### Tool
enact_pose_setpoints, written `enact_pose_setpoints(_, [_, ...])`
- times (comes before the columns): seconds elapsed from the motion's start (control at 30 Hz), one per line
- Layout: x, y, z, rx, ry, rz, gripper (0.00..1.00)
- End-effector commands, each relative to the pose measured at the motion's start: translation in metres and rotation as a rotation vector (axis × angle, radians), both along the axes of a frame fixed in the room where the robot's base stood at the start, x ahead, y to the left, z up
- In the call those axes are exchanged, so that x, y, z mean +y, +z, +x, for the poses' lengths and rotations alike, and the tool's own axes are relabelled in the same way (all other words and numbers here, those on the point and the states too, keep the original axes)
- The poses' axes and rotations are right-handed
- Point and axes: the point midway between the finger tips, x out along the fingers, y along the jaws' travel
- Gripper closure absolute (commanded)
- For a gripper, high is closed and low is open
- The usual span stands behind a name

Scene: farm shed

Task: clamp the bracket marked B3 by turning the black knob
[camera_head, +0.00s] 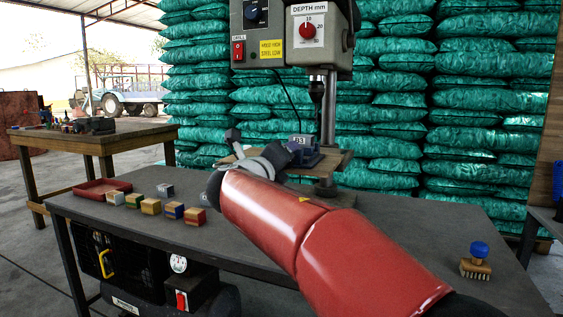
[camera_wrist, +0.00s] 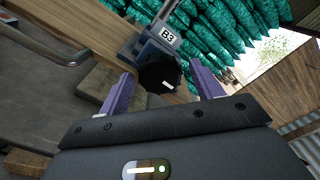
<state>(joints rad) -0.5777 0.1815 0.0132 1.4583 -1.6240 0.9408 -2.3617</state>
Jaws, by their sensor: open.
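The bracket marked B3 (camera_wrist: 160,42) is a blue-grey piece with a white label, on the wooden board of the drill press. It also shows in the head view (camera_head: 303,146), partly behind my arm. The black knob (camera_wrist: 159,74) is on the near side of the bracket in the wrist view, with a small white mark on its face. My gripper (camera_wrist: 163,82) is open, with its two purple fingers on either side of the knob and gaps showing. Whether a finger touches the knob cannot be told. In the head view the knob cannot be made out.
The drill press head (camera_head: 292,35) with its chuck (camera_head: 316,90) hangs above the board (camera_head: 338,158). Several small blocks (camera_head: 172,209) and a red tray (camera_head: 103,189) are on the left of the grey table. A brush with a blue knob (camera_head: 477,262) stands at the right.

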Motion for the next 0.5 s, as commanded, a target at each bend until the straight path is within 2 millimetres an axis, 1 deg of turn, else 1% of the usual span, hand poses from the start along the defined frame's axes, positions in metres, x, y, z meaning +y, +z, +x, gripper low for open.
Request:
enact_pose_setpoints(0.17, [0.001,0.000,-0.001,0.000,0.000,-0.001,0.35])
enact_pose_setpoints(0.23, [0.003,0.000,-0.006,0.000,0.001,0.000,0.35])
enact_pose_setpoints(0.5, [0.016,0.000,-0.044,0.000,0.003,0.000,0.35])
